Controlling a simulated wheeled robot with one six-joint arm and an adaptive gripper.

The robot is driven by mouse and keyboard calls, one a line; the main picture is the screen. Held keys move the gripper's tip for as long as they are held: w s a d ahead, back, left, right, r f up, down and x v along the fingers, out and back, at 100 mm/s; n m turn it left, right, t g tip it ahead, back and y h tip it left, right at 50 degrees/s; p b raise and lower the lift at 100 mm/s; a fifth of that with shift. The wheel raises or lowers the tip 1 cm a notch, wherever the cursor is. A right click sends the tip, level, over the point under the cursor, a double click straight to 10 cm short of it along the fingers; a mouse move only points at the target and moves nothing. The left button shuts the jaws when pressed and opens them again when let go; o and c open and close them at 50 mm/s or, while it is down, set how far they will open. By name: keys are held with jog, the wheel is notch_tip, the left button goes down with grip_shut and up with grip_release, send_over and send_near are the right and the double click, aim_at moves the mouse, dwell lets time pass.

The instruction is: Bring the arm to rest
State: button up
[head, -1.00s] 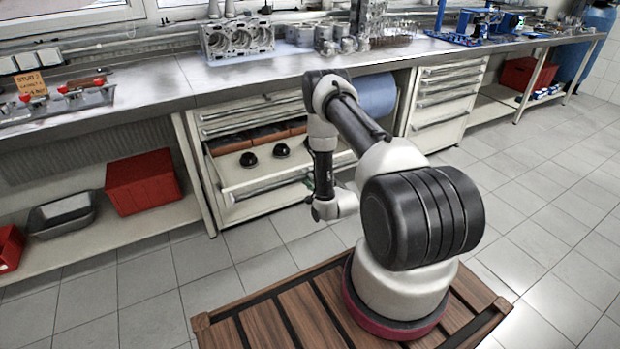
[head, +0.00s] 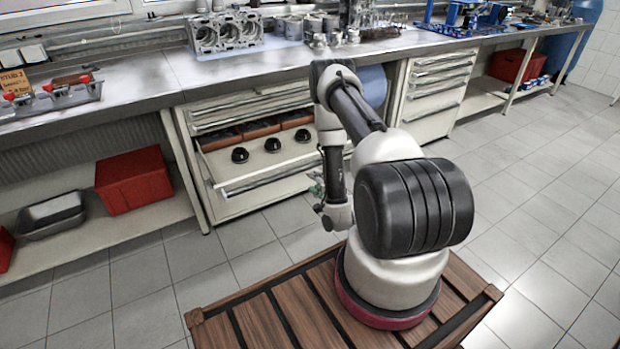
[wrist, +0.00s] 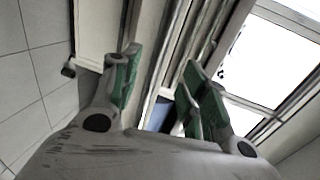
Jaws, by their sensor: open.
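My arm is folded, with its elbow up near the bench edge and its forearm hanging down. My gripper (head: 317,191) is in front of the open drawer's right side, over the floor, and mostly turned from view in the head view. In the wrist view my gripper (wrist: 158,85) shows two green-padded fingers spread apart with nothing between them. Beyond the fingers are drawer edges and a bright window.
An open drawer (head: 265,183) juts out, holding several black round parts. The steel bench (head: 190,76) carries an engine block (head: 226,31). A red bin (head: 134,180) and grey tray (head: 52,213) sit on the lower shelf. Floor in front is clear.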

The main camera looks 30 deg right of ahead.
jog(key=shift+s, duration=0.35)
dwell(0.3)
jog(key=s+a+f+n+g, duration=0.1)
jog(key=s+f+n+g, duration=0.6)
jog(key=s+f+g, duration=0.4)
jog(key=s+a+r+n, duration=0.2)
jog(key=s+r, duration=0.4)
jog(key=r, duration=1.3)
jog(key=s+a+r+n, duration=0.3)
jog(key=s+r+n, duration=0.2)
jog(key=r, duration=1.4)
jog(key=s+a+r+n, duration=0.3)
jog(key=s+r, duration=0.4)
jog(key=r, duration=1.2)
jog(key=shift+a+n, duration=0.2)
jog(key=shift+n, duration=0.3)
